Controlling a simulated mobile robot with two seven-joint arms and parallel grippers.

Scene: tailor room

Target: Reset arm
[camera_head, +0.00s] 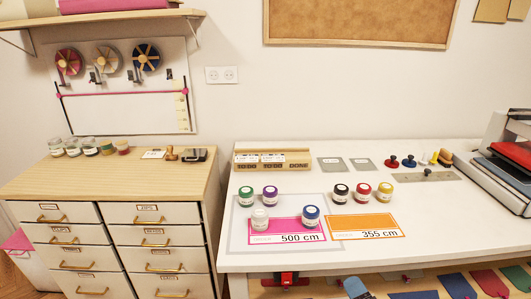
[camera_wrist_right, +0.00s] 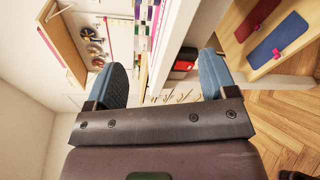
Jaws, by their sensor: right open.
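My right gripper (camera_wrist_right: 161,78) shows in the right wrist view with its two blue-grey fingers wide apart. Nothing is between them. The picture is turned on its side, with the white table's edge and the wall beyond the fingers. In the head view a small dark blue shape (camera_head: 355,288) is at the bottom edge, in front of the table; I cannot tell if it is a fingertip of mine. My left gripper is in no view.
The white table (camera_head: 300,262) holds several paint jars by a pink card (camera_head: 287,231) and an orange card (camera_head: 365,227), a wooden box (camera_head: 272,158), stamps and a press (camera_head: 505,160). A drawer cabinet (camera_head: 110,240) stands left. Coloured tags lie on a lower shelf.

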